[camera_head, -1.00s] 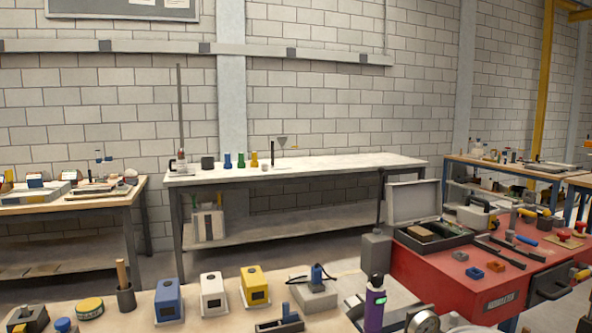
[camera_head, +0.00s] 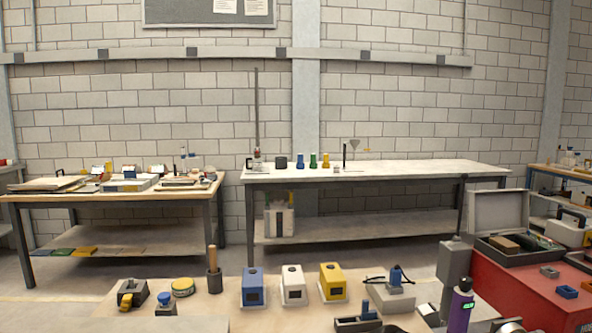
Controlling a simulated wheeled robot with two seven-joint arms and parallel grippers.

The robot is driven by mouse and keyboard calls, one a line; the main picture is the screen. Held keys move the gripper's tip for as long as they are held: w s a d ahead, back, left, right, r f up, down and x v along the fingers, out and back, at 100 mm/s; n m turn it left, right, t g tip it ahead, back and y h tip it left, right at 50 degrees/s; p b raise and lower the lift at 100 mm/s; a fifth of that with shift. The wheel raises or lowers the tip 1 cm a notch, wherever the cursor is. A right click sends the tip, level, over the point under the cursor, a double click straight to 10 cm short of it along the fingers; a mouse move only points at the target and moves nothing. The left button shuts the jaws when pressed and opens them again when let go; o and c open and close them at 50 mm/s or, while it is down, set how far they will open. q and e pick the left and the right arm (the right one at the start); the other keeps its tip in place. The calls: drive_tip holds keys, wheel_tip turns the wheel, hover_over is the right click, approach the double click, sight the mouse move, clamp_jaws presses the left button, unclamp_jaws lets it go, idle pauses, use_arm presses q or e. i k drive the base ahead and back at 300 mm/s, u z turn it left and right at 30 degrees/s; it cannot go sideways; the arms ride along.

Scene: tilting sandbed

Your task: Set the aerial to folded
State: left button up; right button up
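A thin dark rod (camera_head: 460,207) stands nearly upright on a grey box (camera_head: 452,264) at the right end of the near wooden table. It looks like the aerial in a raised position, but I cannot be sure. A purple device (camera_head: 460,308) with a green display stands just in front of the box. Neither of my grippers shows in the head view.
Blue, white and yellow boxes (camera_head: 331,283) stand on the near table (camera_head: 215,306). A red bench (camera_head: 515,290) with an open case (camera_head: 499,215) is at right. A white-topped bench (camera_head: 420,172) and a wooden table (camera_head: 214,186) stand behind. Floor shows between them.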

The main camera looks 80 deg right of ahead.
sight(464, 176)
drive_tip(key=u, duration=0.3)
drive_tip(key=i, duration=3.55)
drive_tip(key=z, duration=3.05)
drive_tip(key=i, duration=4.45)
drive_tip(key=z, duration=2.95)
drive_tip(key=i, duration=1.65)
drive_tip(key=z, duration=0.05)
